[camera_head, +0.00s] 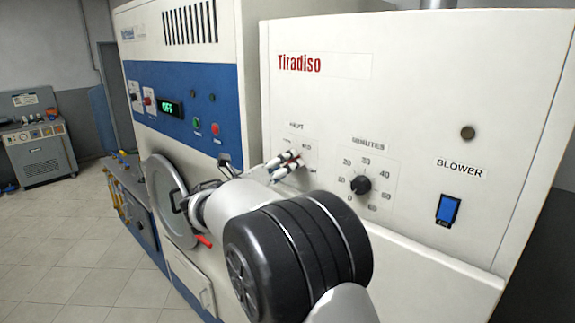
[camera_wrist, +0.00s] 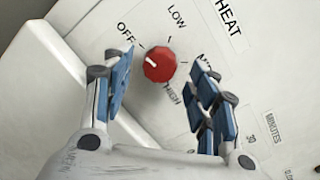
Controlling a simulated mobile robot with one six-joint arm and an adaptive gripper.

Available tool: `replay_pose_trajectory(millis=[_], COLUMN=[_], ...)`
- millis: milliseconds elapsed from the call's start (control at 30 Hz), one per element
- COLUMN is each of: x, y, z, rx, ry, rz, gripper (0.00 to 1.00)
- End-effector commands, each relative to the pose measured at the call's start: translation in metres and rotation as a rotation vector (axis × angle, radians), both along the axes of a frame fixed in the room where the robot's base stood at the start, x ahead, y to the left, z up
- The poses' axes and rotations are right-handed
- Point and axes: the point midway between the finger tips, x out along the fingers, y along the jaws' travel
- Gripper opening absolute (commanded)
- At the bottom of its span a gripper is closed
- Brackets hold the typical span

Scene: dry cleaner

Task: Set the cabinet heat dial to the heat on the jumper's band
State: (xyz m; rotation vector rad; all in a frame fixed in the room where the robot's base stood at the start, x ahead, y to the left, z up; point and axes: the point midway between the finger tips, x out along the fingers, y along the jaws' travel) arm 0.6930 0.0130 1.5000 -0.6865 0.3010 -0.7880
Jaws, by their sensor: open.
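The red heat dial (camera_wrist: 160,66) shows in the wrist view on the white cabinet panel, with OFF, LOW and HIGH printed around it and another label partly hidden by a finger. Its short white mark points up-left, toward the OFF side. My gripper (camera_wrist: 162,70) is open, one finger on each side of the dial; contact cannot be told. In the head view my gripper (camera_head: 286,166) is at the HEAT scale of the cabinet (camera_head: 420,100) and hides the dial. No jumper or band is in view.
Right of the heat scale are a black minutes dial (camera_head: 361,185) and a blue blower switch (camera_head: 448,209). A machine with a blue panel (camera_head: 185,100) and a round door (camera_head: 165,200) stands at left. Tiled floor (camera_head: 60,240) is open at far left.

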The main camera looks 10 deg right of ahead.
Motion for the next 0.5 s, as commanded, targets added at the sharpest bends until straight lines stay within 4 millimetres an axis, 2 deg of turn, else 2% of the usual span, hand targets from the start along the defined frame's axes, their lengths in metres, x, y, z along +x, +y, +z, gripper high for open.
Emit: replay_pose_trajectory(millis=[200,500], x=[0.0125,0.0137], y=[-0.014,-0.0152], z=[0.0001,-0.0001], rx=[0.001,0.0], ry=[-0.001,0.0], rz=[0.0,0.0], gripper=[0.54,0.54])
